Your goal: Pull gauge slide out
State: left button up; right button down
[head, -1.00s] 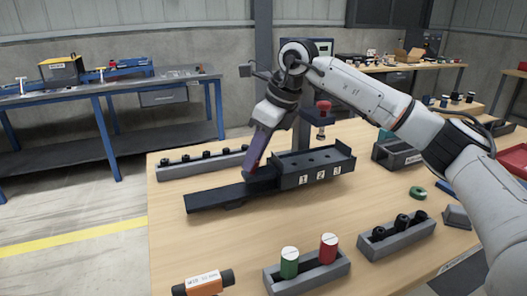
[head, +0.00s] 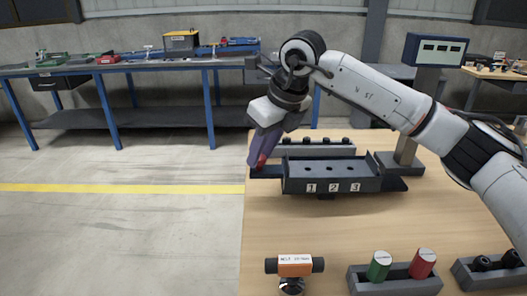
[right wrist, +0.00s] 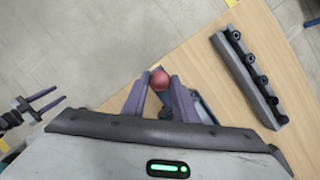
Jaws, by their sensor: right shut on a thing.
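The gauge slide is a dark tray (head: 330,185) marked 1, 2, 3, lying on a dark rail (head: 398,184). Bare rail shows at the tray's right end, near the gauge stand. My right gripper (head: 259,162) is at the tray's left end, pointing down. It is shut on a red ball knob, seen between its purple fingers in the right wrist view (right wrist: 159,79). The knob's joint to the slide is hidden. My left gripper (right wrist: 46,102) shows at the left of the right wrist view, its fingers apart and empty. It is not in the head view.
The gauge stand (head: 405,150) with a display (head: 436,50) stands right of the tray. A grey rack (head: 325,152) of black parts lies behind it. An orange-labelled part (head: 295,266) and a holder (head: 395,284) with green and red cylinders are in front. Table between is clear.

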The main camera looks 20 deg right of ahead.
jog(key=shift+a, duration=0.3)
jog(key=shift+w+a, duration=0.1)
jog(key=c, duration=1.4)
grip_release()
jog(key=shift+a, duration=0.1)
jog(key=shift+c, duration=0.2)
jog(key=shift+d+r, duration=0.2)
jog(key=shift+r, duration=0.05)
jog(key=v, duration=1)
jog(key=shift+a+f, duration=0.1)
jog(key=shift+f, duration=0.05)
